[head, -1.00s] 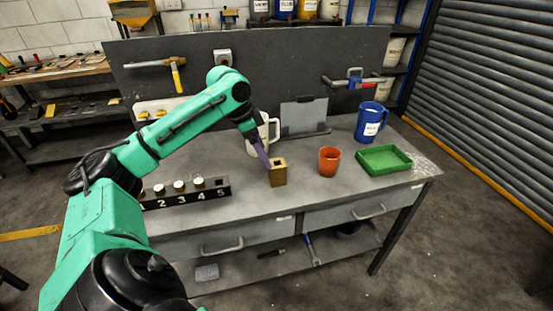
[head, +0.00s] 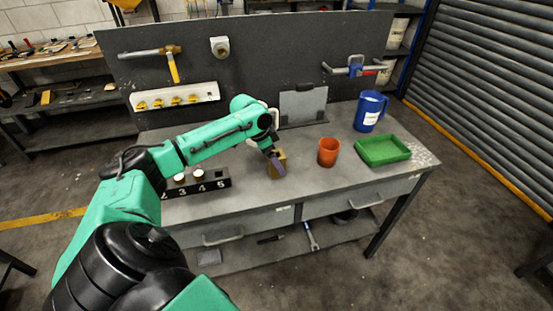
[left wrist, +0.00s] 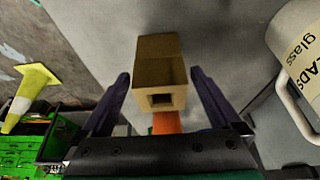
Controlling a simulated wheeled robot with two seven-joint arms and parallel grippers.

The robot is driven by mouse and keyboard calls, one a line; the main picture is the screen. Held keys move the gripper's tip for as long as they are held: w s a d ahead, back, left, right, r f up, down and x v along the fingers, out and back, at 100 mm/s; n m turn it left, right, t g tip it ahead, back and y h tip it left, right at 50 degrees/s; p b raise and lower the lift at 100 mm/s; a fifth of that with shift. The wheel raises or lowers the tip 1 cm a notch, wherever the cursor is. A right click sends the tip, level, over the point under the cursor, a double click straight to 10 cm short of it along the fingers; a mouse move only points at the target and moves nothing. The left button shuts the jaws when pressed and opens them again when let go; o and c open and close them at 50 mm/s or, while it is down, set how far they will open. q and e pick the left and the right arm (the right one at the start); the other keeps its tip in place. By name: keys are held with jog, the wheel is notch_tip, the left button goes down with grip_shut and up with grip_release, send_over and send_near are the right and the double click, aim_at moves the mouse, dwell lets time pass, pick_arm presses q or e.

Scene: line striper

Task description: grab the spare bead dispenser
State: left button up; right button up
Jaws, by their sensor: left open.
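A tan box with a square opening (head: 283,156), possibly the bead dispenser, stands on the grey workbench. It also shows in the left wrist view (left wrist: 158,52). My left gripper (head: 277,164) is at the box and partly hides it in the head view. In the left wrist view the dark purple fingers of my gripper (left wrist: 160,78) are open, one on each side of the box, with gaps visible. A white jug marked BEADS glass (left wrist: 297,62) is at the right of that view; my arm mostly hides it in the head view. My right gripper is out of view.
An orange cup (head: 328,152), a green tray (head: 384,151) and a blue jug (head: 369,112) stand right of the box. A black numbered rack (head: 207,187) holding white-topped pieces is to the left, partly behind my arm. The bench front is clear.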

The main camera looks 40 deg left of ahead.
pick_arm(q)
grip_shut()
jog(key=shift+w+a+r, duration=0.1)
